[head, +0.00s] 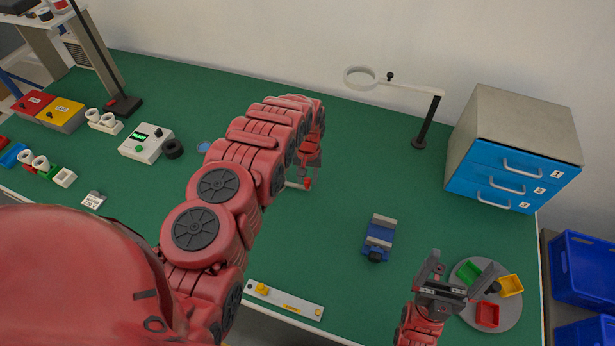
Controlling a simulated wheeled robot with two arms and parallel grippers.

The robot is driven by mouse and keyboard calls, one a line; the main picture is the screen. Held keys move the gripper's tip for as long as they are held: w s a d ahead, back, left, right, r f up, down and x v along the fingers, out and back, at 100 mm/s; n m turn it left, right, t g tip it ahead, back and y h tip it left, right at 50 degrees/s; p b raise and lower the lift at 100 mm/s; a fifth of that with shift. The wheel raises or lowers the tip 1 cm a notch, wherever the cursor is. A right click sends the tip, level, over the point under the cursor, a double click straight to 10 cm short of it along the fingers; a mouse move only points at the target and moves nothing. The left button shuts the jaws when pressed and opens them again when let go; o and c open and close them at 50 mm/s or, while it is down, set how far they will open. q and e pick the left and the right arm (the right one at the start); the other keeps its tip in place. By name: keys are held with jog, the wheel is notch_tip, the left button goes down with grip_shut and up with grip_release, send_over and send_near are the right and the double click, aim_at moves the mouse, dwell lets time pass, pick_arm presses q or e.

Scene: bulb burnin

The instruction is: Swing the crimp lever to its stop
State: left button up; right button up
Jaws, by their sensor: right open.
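A small red knob (307,184) with a short pale bar beside it shows just below my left gripper; it looks like the end of the crimp lever. The rest of the lever and whatever carries it are hidden behind my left arm. My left gripper (311,168) points down at the middle of the green table, close over the knob. I cannot tell whether it touches the knob or whether its fingers are open. My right gripper (445,272) is open and empty at the lower right, beside the grey turntable.
A blue vise (378,238) stands right of centre. The grey round tray (466,312) holds coloured bins. A drawer cabinet (510,150) and a magnifier stand (421,130) are at the right. A ruled plate (284,301) lies in front. The green table (350,140) is clear between magnifier and vise.

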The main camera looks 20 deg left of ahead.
pick_arm(q)
grip_shut()
dwell(1.1)
